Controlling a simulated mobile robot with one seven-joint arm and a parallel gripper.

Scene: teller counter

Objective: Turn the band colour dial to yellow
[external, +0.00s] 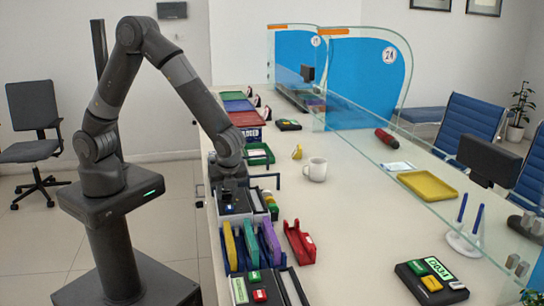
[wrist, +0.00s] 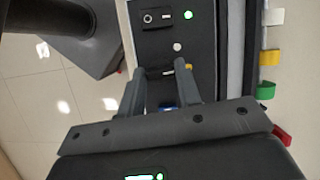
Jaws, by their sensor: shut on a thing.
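The black device with the control panel (wrist: 205,45) lies under my gripper in the wrist view. Its top carries a round socket or lock, a green light (wrist: 188,15) and a pale round button (wrist: 178,47). My gripper (wrist: 162,74) reaches down onto this panel with its fingers close together, shut on the dial, which is mostly hidden between them. A small blue patch (wrist: 167,106) shows between the fingers and a yellow mark (wrist: 188,67) beside the right fingertip. I cannot read the dial's setting. In the external view my gripper (external: 229,188) is over the device at the counter's left edge.
Coloured tabs, white, yellow (wrist: 269,57), green and red, stick out at the device's right.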

